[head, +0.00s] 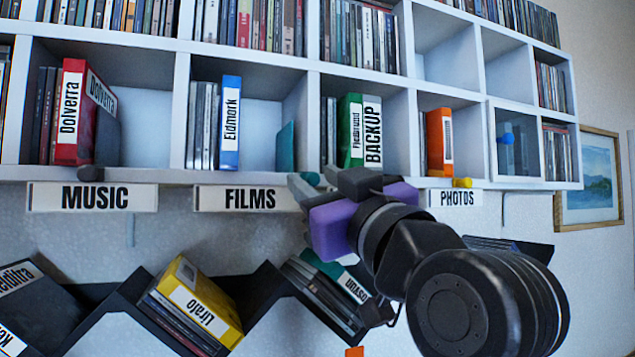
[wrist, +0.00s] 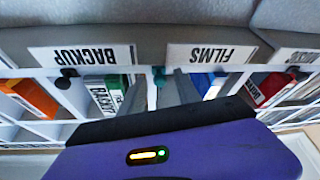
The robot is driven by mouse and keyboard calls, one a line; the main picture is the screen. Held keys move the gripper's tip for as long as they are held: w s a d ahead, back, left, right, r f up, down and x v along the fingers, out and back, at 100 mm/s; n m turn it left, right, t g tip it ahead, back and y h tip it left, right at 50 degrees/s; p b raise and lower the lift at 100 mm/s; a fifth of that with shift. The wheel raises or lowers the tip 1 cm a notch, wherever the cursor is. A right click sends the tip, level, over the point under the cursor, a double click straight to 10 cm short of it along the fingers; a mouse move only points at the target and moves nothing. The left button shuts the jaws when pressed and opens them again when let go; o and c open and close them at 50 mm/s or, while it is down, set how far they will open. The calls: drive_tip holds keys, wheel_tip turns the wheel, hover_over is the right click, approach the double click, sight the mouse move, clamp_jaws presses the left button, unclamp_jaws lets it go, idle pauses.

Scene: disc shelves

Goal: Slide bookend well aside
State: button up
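A thin teal bookend (head: 286,148) stands at the right side of the FILMS compartment, apart from the blue Eldmork box (head: 230,122). A teal knob (head: 311,178) shows at the shelf edge below and right of it; the link between them is not clear. My gripper (head: 316,181) is at the shelf edge beside this knob. In the upside-down wrist view the two grey fingers (wrist: 161,84) stand apart, with the teal knob (wrist: 158,73) between or just beyond their tips. I cannot tell if they touch it.
The MUSIC compartment (head: 140,157) holds a red box and a dark bookend. The compartment to the right holds green and white boxes. Label plates (head: 92,197) hang below the shelf. A zigzag rack (head: 128,292) with tilted cases is below my arm.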

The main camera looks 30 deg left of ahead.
drive_tip(key=b+v, duration=0.2)
drive_tip(key=v, duration=0.5)
drive_tip(key=shift+s+d, duration=0.25)
drive_tip(key=shift+d, duration=0.05)
drive_tip(key=shift+f, duration=0.1)
